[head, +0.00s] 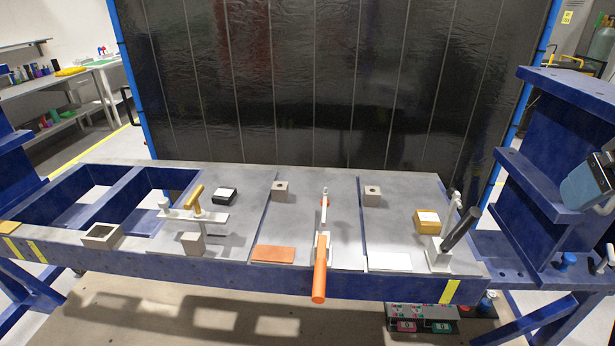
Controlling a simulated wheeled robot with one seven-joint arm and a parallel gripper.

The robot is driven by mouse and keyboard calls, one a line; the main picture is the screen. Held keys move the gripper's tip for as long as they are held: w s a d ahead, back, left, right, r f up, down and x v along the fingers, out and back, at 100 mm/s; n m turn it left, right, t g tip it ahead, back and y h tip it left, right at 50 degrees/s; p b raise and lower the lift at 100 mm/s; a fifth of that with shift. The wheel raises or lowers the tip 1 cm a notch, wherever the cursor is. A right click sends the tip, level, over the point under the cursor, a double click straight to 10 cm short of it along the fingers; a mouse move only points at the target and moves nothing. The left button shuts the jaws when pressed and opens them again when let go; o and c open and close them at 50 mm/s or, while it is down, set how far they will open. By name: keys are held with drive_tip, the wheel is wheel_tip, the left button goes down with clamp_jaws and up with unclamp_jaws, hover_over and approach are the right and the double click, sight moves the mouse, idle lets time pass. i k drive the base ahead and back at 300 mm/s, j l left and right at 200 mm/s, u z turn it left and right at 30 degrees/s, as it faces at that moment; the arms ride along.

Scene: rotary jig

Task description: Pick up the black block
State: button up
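The black block (225,195) is small and dark with a pale grey top. It sits on the left grey plate of the jig table (145,246), behind and to the right of a clamp with a yellow handle (194,197). Nothing touches it from above, and its top and front are in plain sight. My gripper cannot be made out in this view.
Orange-handled (320,270) and black-handled (461,228) clamps stand to the right. Small grey holed blocks (280,191) (372,195) sit near the back. An orange plate (274,254) and a white plate (389,261) lie in front. Blue beams (560,150) rise at right.

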sight(224, 195)
drive_tip(key=j, duration=2.65)
drive_tip(key=k, duration=0.05)
